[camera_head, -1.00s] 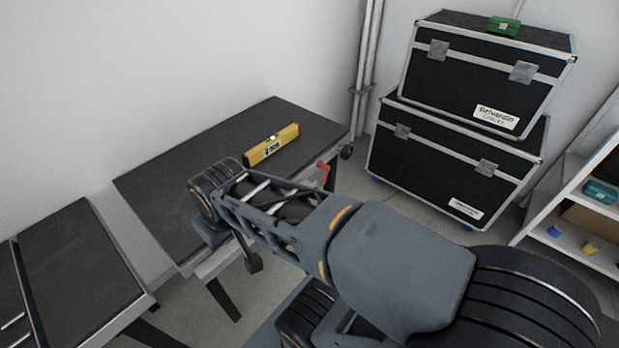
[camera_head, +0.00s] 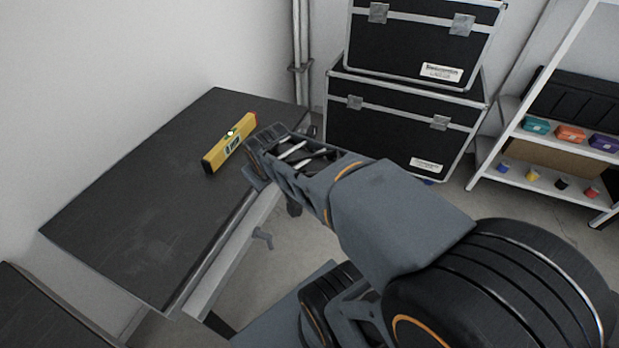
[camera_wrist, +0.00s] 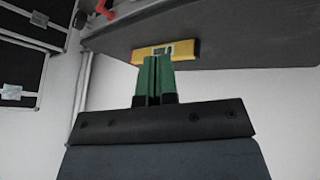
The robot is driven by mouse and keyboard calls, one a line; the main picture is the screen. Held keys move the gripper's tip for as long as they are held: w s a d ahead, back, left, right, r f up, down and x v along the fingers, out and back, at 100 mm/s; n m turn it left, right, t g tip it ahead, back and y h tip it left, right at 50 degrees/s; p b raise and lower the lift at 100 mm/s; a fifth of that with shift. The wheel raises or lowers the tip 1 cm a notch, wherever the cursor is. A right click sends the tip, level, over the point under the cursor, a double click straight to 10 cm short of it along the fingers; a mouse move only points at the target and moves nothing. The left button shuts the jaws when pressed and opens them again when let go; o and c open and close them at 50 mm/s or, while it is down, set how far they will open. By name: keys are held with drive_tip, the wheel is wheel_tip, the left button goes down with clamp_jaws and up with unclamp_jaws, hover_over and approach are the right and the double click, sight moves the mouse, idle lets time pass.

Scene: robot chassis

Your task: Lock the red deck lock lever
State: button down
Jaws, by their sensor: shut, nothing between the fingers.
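The red lever (camera_wrist: 106,8) shows at the top left edge of the wrist view, beside the edge of the dark table deck (camera_wrist: 210,30). It is partly cut off, and its exact position cannot be told. In the head view my arm seems to hide it, while the dark table deck (camera_head: 130,200) shows on the left. My gripper (camera_wrist: 153,62) has green fingers, which are shut together and empty. In the wrist view they lie to the right of and below the red lever, apart from it.
A yellow spirit level (camera_head: 230,143) lies on the deck near my wrist. Black cases (camera_head: 395,125) stand stacked behind. A white shelf (camera_head: 560,180) with small coloured items is at right. Some floor is clear between.

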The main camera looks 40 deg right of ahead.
drive_tip(key=w+d+f+n+t+b, duration=0.3)
drive_tip(key=d+f+n+b, duration=0.1)
drive_tip(key=d+f+b, duration=0.4)
drive_tip(key=w+d+f+n+t+b, duration=0.35)
drive_tip(key=d+f+n+b, duration=0.2)
drive_tip(key=f+b, duration=0.4)
drive_tip(key=w+d+f+n+t+b, duration=0.35)
drive_tip(key=d+f+b, duration=0.4)
drive_tip(key=f, duration=0.35)
drive_tip(key=w+d+f+b, duration=0.1)
drive_tip(key=w+b, duration=0.1)
drive_tip(key=w, duration=0.6)
drive_tip(key=shift+w, duration=0.4)
drive_tip(key=shift+d, duration=0.1)
drive_tip(key=shift+f, duration=0.15)
drive_tip(key=shift+w+d+f+b, duration=0.35)
drive_tip(key=shift+d+f+b, duration=0.15)
drive_tip(key=shift+d+b, duration=0.25)
drive_tip(key=shift+a, duration=0.1)
